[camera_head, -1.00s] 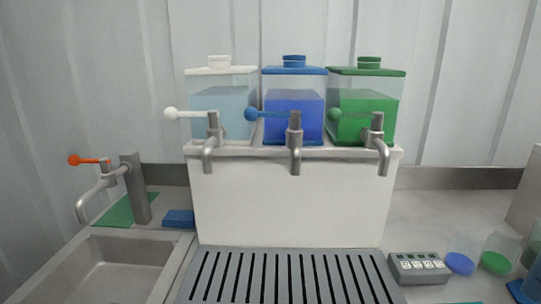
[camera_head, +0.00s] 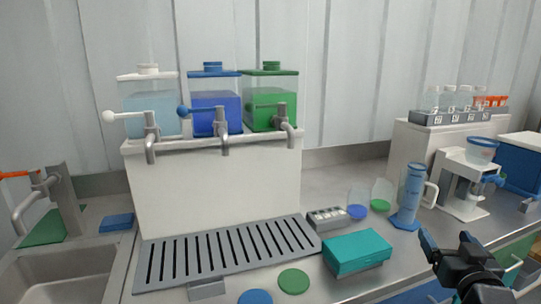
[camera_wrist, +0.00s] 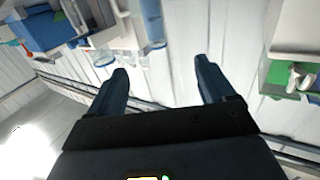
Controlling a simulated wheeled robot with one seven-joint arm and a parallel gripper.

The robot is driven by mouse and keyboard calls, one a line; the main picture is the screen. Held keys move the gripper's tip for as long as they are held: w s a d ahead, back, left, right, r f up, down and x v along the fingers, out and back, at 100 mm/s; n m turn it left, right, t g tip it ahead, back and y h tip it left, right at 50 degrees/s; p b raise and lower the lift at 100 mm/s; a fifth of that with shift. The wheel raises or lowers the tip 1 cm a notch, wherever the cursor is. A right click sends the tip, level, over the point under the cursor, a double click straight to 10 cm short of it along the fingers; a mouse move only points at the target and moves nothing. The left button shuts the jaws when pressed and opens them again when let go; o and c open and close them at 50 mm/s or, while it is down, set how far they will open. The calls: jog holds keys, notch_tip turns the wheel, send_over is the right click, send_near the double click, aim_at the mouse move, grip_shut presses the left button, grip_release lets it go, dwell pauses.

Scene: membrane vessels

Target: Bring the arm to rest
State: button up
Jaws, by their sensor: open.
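My gripper (camera_head: 448,246) shows at the lower right of the head view, in front of the counter edge. In the wrist view my gripper (camera_wrist: 162,78) has its two dark blue fingers spread wide apart. Nothing is between the fingers. The wrist view is tilted and shows the wall and parts of the bench at its upper edges. Most of my arm is outside the head view.
Three dispensers with white, blue (camera_head: 213,103) and green (camera_head: 270,105) lids stand on a white block (camera_head: 215,185) above a slotted drain tray (camera_head: 190,268). A teal box (camera_head: 357,251), a blue graduated cylinder (camera_head: 410,192) and a white stand (camera_head: 462,180) are near my gripper. A sink (camera_head: 60,275) is at left.

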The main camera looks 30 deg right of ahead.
jog(key=s+a+f+n+t+y, duration=0.1)
jog(key=s+a+f+n+y, duration=0.2)
jog(key=a, duration=0.7)
jog(key=s+a+f+n+t+y, duration=0.1)
jog(key=s+a+f+y, duration=0.2)
jog(key=a, duration=0.6)
jog(key=s+a+n+y, duration=0.4)
jog(key=s+a+y, duration=0.1)
jog(key=s+a, duration=1)
jog(key=shift+a+r+y, duration=0.2)
jog(key=shift+r+y, duration=0.2)
jog(key=shift+r, duration=0.05)
